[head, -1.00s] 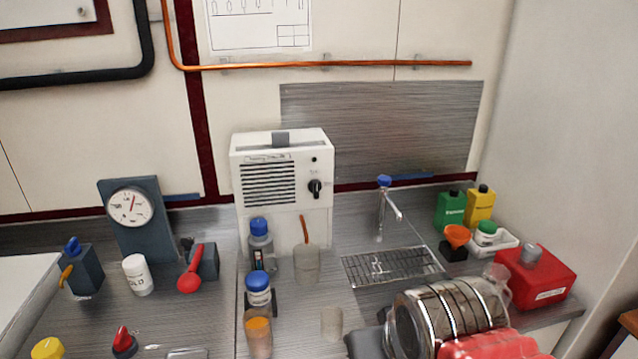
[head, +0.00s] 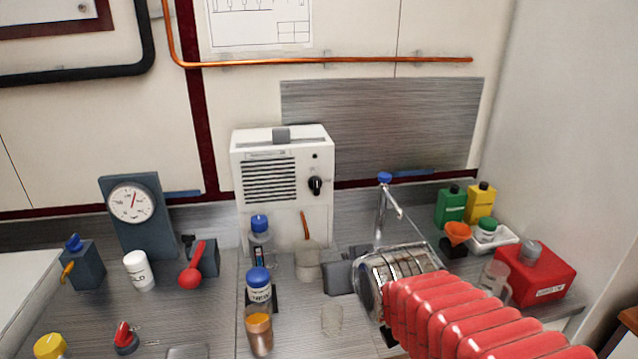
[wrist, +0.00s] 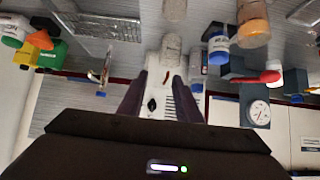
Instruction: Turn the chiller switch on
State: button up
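The chiller is a white box (head: 284,165) with a slotted vent, standing at the back of the bench. Its switch is a black rotary knob (head: 316,186) on the right of the front face, its grip close to upright. A small dark dot sits above the knob. In the upside-down wrist view, the knob (wrist: 152,104) shows between the fingers. My gripper (wrist: 160,80) is open and empty, its fingers apart. In the head view my gripper (head: 340,279) is below and in front of the chiller, apart from the knob.
A beaker with an orange stick (head: 307,264) and blue-capped bottles (head: 258,285) stand in front of the chiller. A tap (head: 383,205) rises to its right. A gauge (head: 132,204) and a red-handled valve (head: 192,276) are left. A red can (head: 540,277) stands right.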

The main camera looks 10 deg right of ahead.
jog(key=w+r+t, duration=0.2)
jog(key=w+t, duration=0.5)
jog(key=w, duration=0.9)
jog(key=shift+r+t, duration=0.3)
jog(key=shift+r, duration=0.1)
